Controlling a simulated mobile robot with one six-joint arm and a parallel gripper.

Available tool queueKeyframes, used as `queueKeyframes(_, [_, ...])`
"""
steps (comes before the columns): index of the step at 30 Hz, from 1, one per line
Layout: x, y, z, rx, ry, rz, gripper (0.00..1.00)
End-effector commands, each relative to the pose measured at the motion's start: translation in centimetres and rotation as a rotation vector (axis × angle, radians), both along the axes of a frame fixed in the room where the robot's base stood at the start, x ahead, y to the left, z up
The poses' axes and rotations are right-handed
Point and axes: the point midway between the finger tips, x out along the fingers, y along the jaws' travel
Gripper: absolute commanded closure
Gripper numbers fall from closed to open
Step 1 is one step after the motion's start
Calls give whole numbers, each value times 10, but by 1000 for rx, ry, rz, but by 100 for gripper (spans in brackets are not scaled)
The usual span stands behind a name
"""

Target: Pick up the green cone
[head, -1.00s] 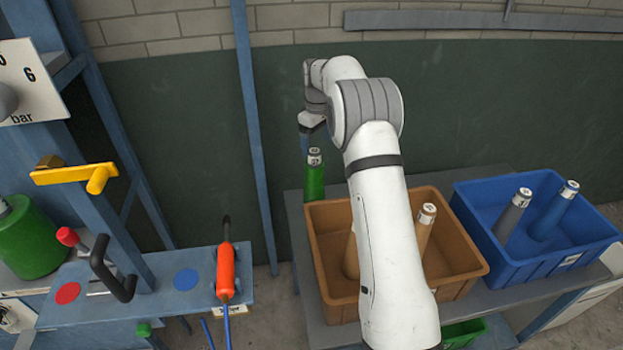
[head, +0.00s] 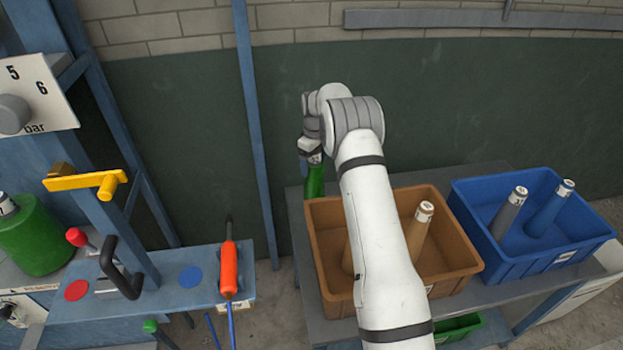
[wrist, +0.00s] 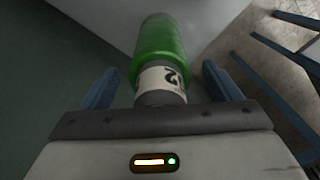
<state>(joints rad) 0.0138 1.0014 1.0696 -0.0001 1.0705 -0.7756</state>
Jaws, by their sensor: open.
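My gripper (wrist: 160,88) is open around the cone's top, with a gap visible on each side. In the head view my gripper (head: 311,165) points down over the cone.
A brown bin (head: 455,262) holding tan cones stands right of the green cone, partly behind my arm. A blue bin (head: 560,262) with a grey and a blue cone is further right. At left, a blue bench (head: 150,308) carries an orange-handled tool (head: 229,270).

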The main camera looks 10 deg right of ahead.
Motion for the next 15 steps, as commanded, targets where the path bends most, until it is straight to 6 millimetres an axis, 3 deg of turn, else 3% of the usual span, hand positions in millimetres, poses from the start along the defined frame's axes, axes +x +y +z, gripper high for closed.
queueKeyframes(4, [0,0,0,0,0,-1,18])
queueKeyframes(15, [0,-1,1,0,0,-1,48])
